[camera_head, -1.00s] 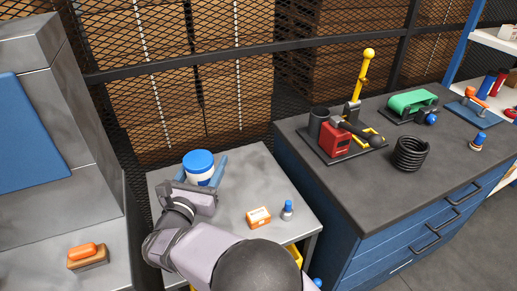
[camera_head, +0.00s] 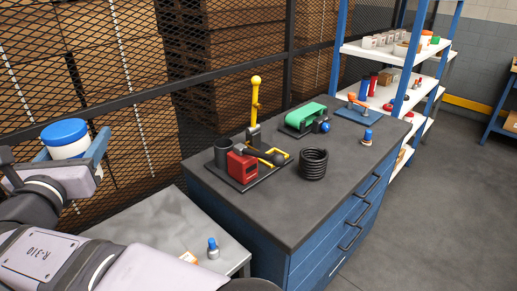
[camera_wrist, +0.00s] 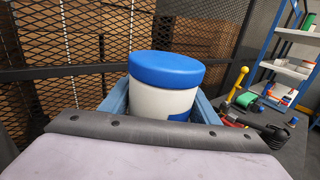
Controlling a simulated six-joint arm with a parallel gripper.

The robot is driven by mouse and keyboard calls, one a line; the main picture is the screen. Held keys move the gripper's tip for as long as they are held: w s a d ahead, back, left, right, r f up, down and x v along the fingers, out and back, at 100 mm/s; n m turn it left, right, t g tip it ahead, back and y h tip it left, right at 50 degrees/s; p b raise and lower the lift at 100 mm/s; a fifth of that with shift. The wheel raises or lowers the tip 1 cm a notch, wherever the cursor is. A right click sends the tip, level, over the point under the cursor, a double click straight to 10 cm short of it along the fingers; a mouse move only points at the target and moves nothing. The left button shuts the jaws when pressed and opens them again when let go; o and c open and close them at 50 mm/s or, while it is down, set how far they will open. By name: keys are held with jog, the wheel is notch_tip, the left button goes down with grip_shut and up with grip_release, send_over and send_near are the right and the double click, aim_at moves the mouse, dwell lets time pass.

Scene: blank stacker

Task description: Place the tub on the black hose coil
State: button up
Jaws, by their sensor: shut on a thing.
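The tub (camera_head: 66,147) is white with a blue lid and stands upright in my gripper (camera_head: 75,150), at the left of the head view. My gripper is shut on the tub, with a blue finger on either side of it. The tub (camera_wrist: 165,88) fills the middle of the wrist view and is raised above the grey table. The black hose coil (camera_head: 313,164) stands on the dark top of the blue cabinet, well to the right of my gripper. The coil also shows small at the right of the wrist view (camera_wrist: 293,121).
The cabinet top (camera_head: 300,205) also bears a black tray with a red box (camera_head: 242,166), a yellow lever (camera_head: 256,105), a green belt tool (camera_head: 305,116) and a small blue-capped bottle (camera_head: 367,138). The grey table (camera_head: 165,225) holds another small bottle (camera_head: 213,248). Mesh fencing stands behind.

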jog(key=w+d+m+h+p, duration=0.3)
jog(key=w+d+m+h, duration=0.35)
jog(key=w+d, duration=1.95)
jog(key=w+d+m+g+h+p, duration=0.1)
jog(key=w+d+g+h, duration=0.2)
jog(key=d, duration=1.3)
jog(key=w+d+m+h+p, duration=0.2)
jog(key=w+d+h, duration=0.15)
jog(key=d, duration=1.35)
notch_tip(320, 180, down, 16)
jog(key=p, duration=0.1)
jog(key=shift+a+r+h, duration=0.15)
jog(key=shift+r+h, duration=0.1)
jog(key=shift+h, duration=0.05)
jog(key=shift+s+f+n, duration=0.1)
jog(key=shift+f+n, duration=0.1)
jog(key=shift+n, duration=0.05)
jog(key=o, duration=1.1)
jog(key=shift+o, duration=0.4)
